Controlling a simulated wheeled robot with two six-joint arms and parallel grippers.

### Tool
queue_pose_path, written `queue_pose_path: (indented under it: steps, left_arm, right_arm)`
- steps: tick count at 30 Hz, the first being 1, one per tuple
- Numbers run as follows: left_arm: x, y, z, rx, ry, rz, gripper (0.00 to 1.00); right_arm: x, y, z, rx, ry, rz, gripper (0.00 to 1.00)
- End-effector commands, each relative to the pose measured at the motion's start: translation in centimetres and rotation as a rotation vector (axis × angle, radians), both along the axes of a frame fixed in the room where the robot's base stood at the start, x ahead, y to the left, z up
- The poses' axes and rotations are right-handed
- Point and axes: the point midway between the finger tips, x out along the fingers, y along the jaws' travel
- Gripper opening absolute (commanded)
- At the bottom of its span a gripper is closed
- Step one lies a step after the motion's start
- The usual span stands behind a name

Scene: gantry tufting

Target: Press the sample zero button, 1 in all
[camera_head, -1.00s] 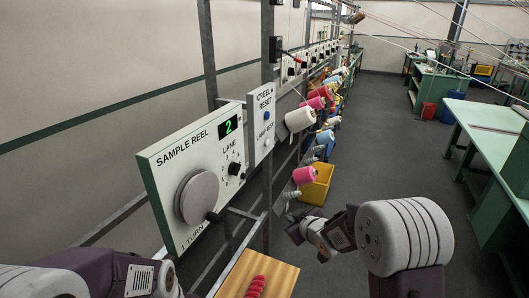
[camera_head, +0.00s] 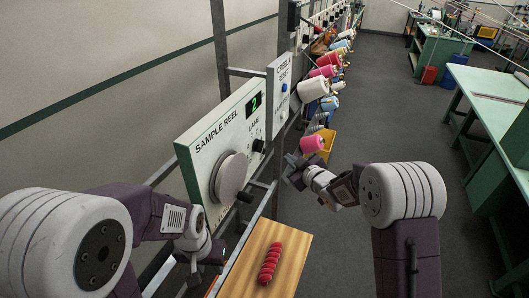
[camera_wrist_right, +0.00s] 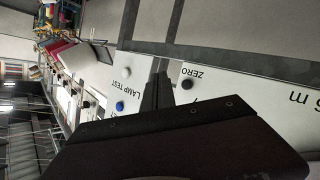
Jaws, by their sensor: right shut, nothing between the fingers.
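The sample reel panel (camera_head: 203,142) is a white board with a green edge, a grey reel disc (camera_head: 230,178) and a green display (camera_head: 256,103) reading 2. My right gripper (camera_head: 291,172) is shut and empty, to the right of the panel. Its dark fingers (camera_wrist_right: 158,84) show between the ZERO button and the LAMP TEST panel, with no clear contact. My left gripper (camera_head: 207,259) is low, below the reel disc, and its jaws are unclear.
The creel reset panel (camera_head: 281,90) with a blue button stands beyond the reel panel. A wooden board (camera_head: 286,270) with a red yarn bundle (camera_head: 270,263) is below. Yarn cones (camera_head: 312,89) line the frame. Green tables (camera_head: 490,120) stand at right, with open floor between.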

Motion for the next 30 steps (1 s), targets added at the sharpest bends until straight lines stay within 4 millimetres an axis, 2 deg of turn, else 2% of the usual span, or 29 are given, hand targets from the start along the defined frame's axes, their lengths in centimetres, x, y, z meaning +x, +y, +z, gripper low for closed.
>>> queue_pose_path:
  steps: [6, 12, 30]
  left_arm:
    - [0.0, 0.0, -0.3, 0.0, 0.0, 0.0, 0.36]
    - [0.0, 0.0, -0.8, 0.0, 0.0, 0.0, 0.36]
    - [0.0, 0.0, -0.8, 0.0, 0.0, 0.0, 0.36]
  right_arm:
    - [1.0, 3.1, -0.2, -0.001, 0.0, 0.001, 0.0]
    - [1.6, 4.8, -0.1, 0.0, 0.0, 0.0, 0.0]
    - [1.7, 5.2, 0.0, 0.0, 0.001, -0.001, 0.0]
